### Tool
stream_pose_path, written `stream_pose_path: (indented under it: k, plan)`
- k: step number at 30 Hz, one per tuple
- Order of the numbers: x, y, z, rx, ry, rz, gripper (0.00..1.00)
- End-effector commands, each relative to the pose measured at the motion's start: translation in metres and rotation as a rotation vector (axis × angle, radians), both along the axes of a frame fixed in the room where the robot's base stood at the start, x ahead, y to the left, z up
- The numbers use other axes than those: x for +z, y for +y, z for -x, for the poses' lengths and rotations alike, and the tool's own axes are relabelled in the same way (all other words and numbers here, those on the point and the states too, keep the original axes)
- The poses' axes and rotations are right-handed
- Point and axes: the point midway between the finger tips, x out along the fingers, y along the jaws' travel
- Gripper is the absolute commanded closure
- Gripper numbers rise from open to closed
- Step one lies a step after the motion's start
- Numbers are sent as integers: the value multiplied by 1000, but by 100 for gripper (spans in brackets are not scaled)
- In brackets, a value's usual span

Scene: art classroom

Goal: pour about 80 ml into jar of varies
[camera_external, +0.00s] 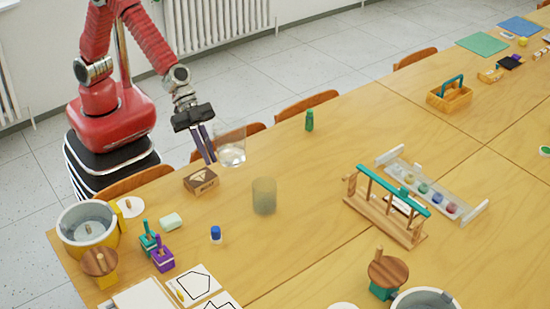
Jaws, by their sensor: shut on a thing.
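My gripper (211,157) is shut on a clear glass vessel (231,137), near the table's far edge at left of centre. The vessel looks roughly upright and has some clear liquid low inside. Its height above the table is hard to tell. A grey-green translucent jar (264,197) stands upright on the table, nearer the camera and right of my gripper, apart from the held vessel. Its contents cannot be made out.
A brown box (201,181) sits just below my gripper. A green bottle (309,120) stands behind and right of the jar. A wooden rack (385,205) with a teal bar stands right. Table between jar and rack is clear.

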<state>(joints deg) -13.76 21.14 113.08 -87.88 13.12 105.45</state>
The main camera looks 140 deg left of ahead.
Motion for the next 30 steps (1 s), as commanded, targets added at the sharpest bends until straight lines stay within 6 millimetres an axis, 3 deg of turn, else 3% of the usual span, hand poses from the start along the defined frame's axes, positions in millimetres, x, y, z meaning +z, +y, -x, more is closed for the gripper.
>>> stream_pose_path:
  k: [6,19,25,30]
  plan:
    - [11,-45,2,22,-6,1,100]
    - [25,-119,1,105,-8,5,100]
    - [28,-140,-21,175,-2,6,100]
    - [25,-143,-48,232,4,7,100]
